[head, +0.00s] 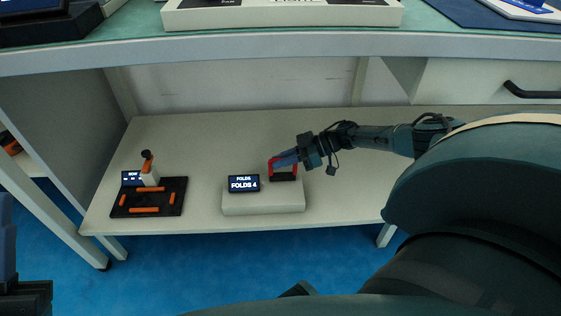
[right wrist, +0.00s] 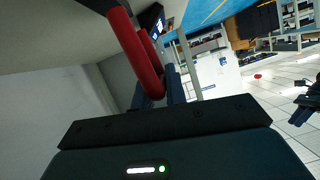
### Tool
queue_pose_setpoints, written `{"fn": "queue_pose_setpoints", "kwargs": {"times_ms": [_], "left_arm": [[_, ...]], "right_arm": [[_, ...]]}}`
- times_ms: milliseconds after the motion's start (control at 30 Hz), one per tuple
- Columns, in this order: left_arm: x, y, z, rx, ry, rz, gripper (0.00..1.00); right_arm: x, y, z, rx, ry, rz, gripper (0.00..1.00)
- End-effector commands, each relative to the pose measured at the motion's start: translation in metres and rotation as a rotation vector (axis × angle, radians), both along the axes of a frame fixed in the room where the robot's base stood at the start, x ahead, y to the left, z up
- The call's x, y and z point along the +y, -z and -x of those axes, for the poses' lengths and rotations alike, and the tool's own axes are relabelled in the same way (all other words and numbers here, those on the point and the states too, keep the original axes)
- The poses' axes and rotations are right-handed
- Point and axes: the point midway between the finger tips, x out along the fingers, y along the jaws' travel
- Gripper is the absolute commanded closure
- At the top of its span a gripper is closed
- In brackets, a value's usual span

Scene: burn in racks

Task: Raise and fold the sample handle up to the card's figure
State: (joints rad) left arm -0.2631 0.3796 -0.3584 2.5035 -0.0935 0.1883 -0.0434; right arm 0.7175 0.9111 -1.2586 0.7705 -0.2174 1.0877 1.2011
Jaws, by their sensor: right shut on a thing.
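The sample handle (head: 271,167) is red and sits on a black block (head: 284,177) at the back right of a pale base (head: 262,208) in the head view. A small dark screen (head: 244,184) on that base reads "FOLDS 4". My right gripper (head: 279,162) reaches in from the right and is shut on the handle, hiding part of it. In the right wrist view the red handle (right wrist: 138,55) runs down to the blue fingers (right wrist: 160,95). A dark part of my left arm (head: 25,297) shows at the lower left; its fingers cannot be made out.
An upper shelf edge (head: 300,47) runs above. The lower shelf is bare (head: 345,185) right of the base.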

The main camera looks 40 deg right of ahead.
Motion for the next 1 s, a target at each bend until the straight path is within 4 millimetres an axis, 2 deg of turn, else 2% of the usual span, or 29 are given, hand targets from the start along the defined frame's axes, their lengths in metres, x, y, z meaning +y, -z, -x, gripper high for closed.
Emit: {"fn": "queue_pose_setpoints", "kwargs": {"times_ms": [200, 233, 500, 767, 867, 1000], "left_arm": [[0.0, 0.0, 0.0, 0.0, 0.0, 0.0, 0.76], [0.0, 0.0, 0.0, 0.0, 0.0, 0.0, 0.76], [0.0, 0.0, 0.0, 0.0, 0.0, 0.0, 0.76], [0.0, -0.001, 0.0, 0.0, 0.001, 0.001, 0.76], [0.0, -0.004, 0.0, 0.008, 0.001, 0.001, 0.76], [0.0, -0.002, -0.002, 0.054, 0.002, 0.004, 0.76]], "right_arm": [[0.001, 0.003, 0.003, 0.007, -0.008, 0.004, 1.0], [0.001, 0.003, 0.003, 0.006, -0.008, 0.003, 0.86], [0.001, 0.001, 0.001, 0.002, -0.004, 0.002, 0.66], [-0.002, -0.001, 0.001, 0.0, -0.001, 0.002, 0.66], [-0.01, -0.005, 0.006, 0.001, 0.001, 0.003, 0.66], [-0.031, -0.016, 0.018, 0.0, 0.003, 0.004, 0.66]]}}
